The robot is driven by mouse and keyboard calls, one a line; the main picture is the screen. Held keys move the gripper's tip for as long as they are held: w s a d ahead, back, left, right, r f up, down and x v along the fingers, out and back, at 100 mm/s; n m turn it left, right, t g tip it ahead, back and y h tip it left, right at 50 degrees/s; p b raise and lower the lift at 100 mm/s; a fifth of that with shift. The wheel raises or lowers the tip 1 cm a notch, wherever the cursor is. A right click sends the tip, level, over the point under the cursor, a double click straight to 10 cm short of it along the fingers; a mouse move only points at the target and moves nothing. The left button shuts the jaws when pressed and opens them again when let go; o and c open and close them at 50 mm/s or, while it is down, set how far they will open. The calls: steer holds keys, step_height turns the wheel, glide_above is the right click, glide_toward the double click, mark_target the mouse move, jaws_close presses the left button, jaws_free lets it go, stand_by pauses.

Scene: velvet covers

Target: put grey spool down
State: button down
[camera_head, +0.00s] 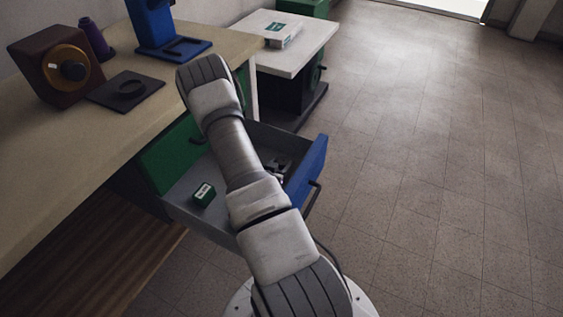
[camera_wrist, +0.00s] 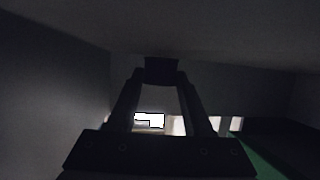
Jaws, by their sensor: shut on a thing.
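My gripper (camera_head: 279,166) is low inside an open drawer (camera_head: 180,207), near its blue front (camera_head: 306,178). The arm reaches over the drawer and hides part of it. In the wrist view my gripper (camera_wrist: 162,72) has its fingers drawn together at a small dark block-like shape. I take this to be the grey spool (camera_wrist: 162,66), but the view is too dark to show its form. In the head view I cannot make out the spool apart from the gripper. I cannot tell whether it touches the drawer floor.
A small green box (camera_head: 203,194) lies in the drawer, left of the arm. The bench (camera_head: 60,150) holds a brown device (camera_head: 62,86), a purple spool (camera_head: 94,40), a dark pad (camera_head: 112,97) and a blue stand (camera_head: 157,27). The floor at right is clear.

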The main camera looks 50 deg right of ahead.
steer(key=shift+c, duration=1.6)
jaws_free()
steer(key=shift+r, duration=0.55)
steer(key=p+v, duration=0.4)
steer(key=v, duration=0.8)
steer(key=shift+a, duration=0.1)
steer(key=shift+r, duration=0.1)
